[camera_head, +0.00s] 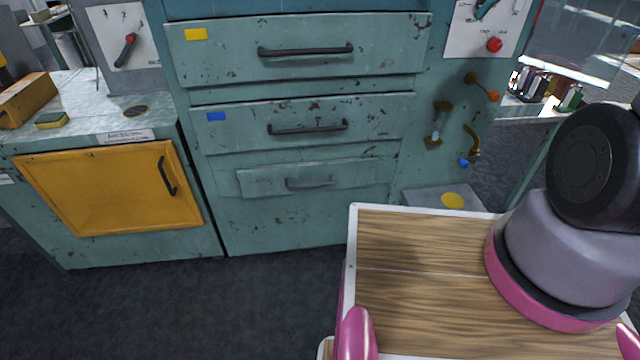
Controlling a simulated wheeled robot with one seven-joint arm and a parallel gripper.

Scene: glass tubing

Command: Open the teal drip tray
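The likely teal drip tray (262,181) is a small, low, worn teal panel at the bottom of the teal cabinet. Its small grey-teal handle (310,183) sits at the middle of its front. It looks shut, close to flush with the cabinet face. Two wider teal drawers with black handles, the upper drawer (225,62) and the lower drawer (235,125), are above it and look shut. My gripper is out of view; only a grey and pink part of my arm shows at the right.
A yellow door (95,190) with a black handle is at the left, under a counter (75,95) with a sponge (52,120). Valves (472,140) and a grey box (420,197) are right of the tray. My wood-topped base fills the lower right. Dark floor (220,305) before the cabinet is clear.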

